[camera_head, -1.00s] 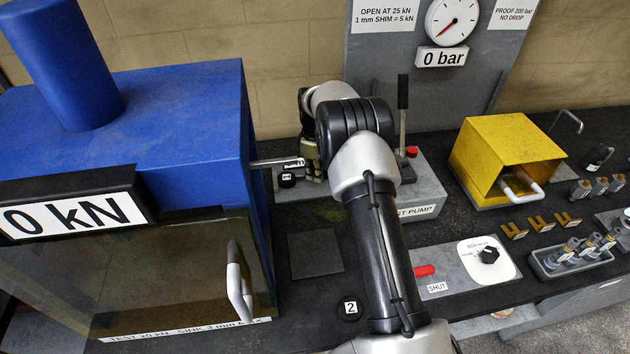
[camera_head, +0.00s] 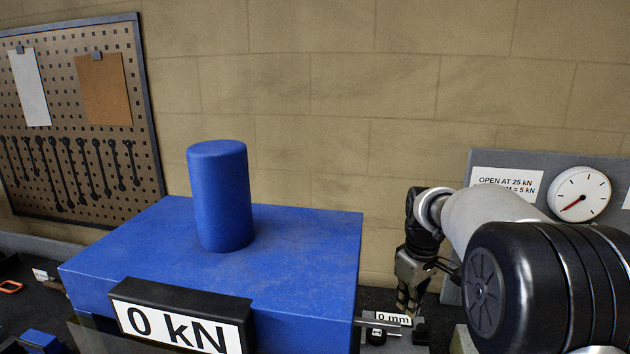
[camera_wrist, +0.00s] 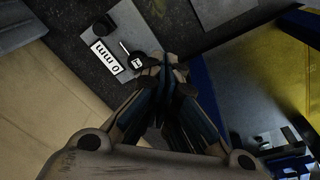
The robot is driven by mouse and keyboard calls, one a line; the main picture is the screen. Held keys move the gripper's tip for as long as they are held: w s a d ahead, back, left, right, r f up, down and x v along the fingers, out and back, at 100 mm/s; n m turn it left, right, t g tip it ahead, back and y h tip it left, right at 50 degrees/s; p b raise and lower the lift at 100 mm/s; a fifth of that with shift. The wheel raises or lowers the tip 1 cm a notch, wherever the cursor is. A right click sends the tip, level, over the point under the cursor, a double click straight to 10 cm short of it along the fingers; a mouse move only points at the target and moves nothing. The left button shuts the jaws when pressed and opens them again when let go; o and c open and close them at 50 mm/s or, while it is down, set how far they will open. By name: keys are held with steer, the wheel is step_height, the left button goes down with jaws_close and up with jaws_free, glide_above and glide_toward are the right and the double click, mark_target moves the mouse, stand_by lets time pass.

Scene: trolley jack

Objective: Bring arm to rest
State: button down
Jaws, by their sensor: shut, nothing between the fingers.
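My gripper (camera_head: 408,305) hangs at the end of my arm, pointing down beside the right side of the blue press. It is shut and holds nothing. In the wrist view my gripper (camera_wrist: 172,62) shows its fingertips together near a small black knob (camera_wrist: 134,62) with a white tag. From this view I cannot tell whether they touch it. My arm is bent and covers part of the right side.
The blue press (camera_head: 290,225) with its cylinder (camera_head: 220,195) and "0 kN" display (camera_head: 178,320) fills the middle. A gauge board (camera_head: 555,170) with a dial (camera_head: 580,194) stands at the right. A tool pegboard (camera_head: 80,115) hangs on the wall at left.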

steer(key=s+a+r+m+t+b, duration=0.15)
steer(key=s+r, duration=0.25)
steer(key=s, duration=0.5)
steer(key=s+a+r+m, duration=0.2)
steer(key=s+a+r, duration=0.15)
steer(key=s, duration=0.55)
steer(key=s+a+f+m+t, duration=0.1)
steer(key=s+f, duration=0.1)
steer(key=s, duration=0.5)
steer(key=s+a+f+m, duration=0.1)
steer(key=s+f+m, duration=0.1)
steer(key=s, duration=0.5)
steer(key=shift+s+f+t+b, duration=0.35)
steer(key=shift+b, duration=0.1)
